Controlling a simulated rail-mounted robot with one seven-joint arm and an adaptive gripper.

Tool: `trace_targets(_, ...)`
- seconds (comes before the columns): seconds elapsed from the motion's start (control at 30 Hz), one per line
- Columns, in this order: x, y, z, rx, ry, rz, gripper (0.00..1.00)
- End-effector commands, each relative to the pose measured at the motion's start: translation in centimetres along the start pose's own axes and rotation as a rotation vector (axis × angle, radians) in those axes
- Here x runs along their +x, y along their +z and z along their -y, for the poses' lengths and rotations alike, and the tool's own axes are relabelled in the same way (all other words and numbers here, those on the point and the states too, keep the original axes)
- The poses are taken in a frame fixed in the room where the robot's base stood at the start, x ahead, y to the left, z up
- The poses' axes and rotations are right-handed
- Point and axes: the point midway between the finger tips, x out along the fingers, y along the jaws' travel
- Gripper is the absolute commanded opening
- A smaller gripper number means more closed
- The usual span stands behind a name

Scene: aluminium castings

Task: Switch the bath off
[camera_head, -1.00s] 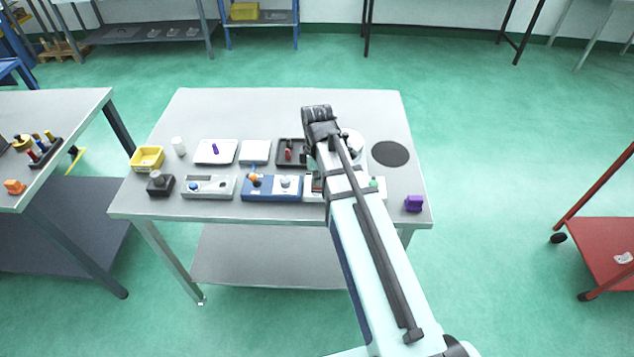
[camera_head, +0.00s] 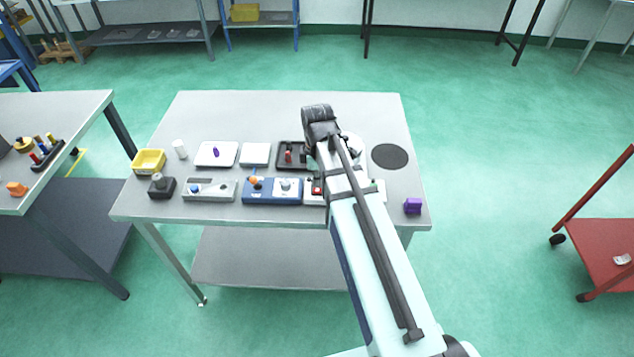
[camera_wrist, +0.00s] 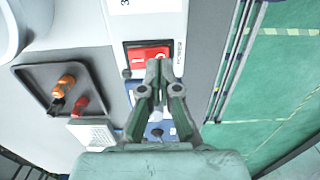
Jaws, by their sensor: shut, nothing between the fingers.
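The bath's pale box (camera_head: 312,198) stands at the front of the table, partly hidden under my arm in the head view. Its red rocker switch (camera_head: 317,188) shows beside the arm. In the wrist view the red switch (camera_wrist: 146,54) sits in a dark frame on the pale housing (camera_wrist: 160,25), with white marks on its face. My gripper (camera_wrist: 159,66) is shut and empty, its fingertips over the right part of the switch. Whether they touch it I cannot tell. In the head view the fingers are hidden by the arm.
A dark tray (camera_head: 282,164) with red and orange-handled pieces lies behind. A blue box (camera_head: 270,198) with an orange knob stands left of the bath. A purple block (camera_head: 412,206) and a dark disc (camera_head: 390,156) lie right. The table's back is clear.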

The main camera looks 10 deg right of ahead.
Motion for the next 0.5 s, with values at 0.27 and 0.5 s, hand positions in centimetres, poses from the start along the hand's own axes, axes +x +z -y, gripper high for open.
trace_targets(0.27,-2.3,0.0,0.0,0.000,0.000,0.000,0.00)
trace_targets(0.5,-4.0,0.0,0.0,0.000,0.000,0.000,0.00)
